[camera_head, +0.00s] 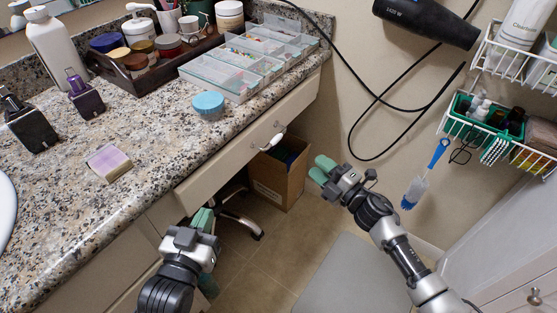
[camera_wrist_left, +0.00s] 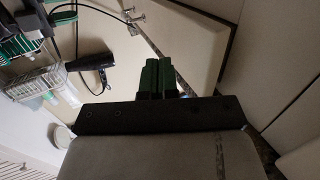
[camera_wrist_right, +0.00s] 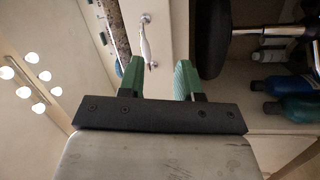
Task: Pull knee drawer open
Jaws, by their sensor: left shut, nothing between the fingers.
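The knee drawer (camera_head: 236,150) has a pale front just under the granite counter edge, and it looks shut. Its metal handle (camera_head: 272,142) is on the front's right half; it also shows in the right wrist view (camera_wrist_right: 147,42). My right gripper (camera_head: 320,170) is open and empty, to the right of the handle and apart from it. In the right wrist view its green fingers (camera_wrist_right: 160,78) are spread, with the handle ahead between them. My left gripper (camera_head: 203,215) is shut and empty near the drawer's left end; its closed fingers show in the left wrist view (camera_wrist_left: 158,76).
A cardboard box (camera_head: 280,175) stands on the floor below the drawer. A chair base (camera_head: 240,220) is in the knee space. A light blue round tub (camera_head: 208,104) sits near the counter edge. A hair dryer (camera_head: 425,22) and wire baskets (camera_head: 500,120) hang on the right.

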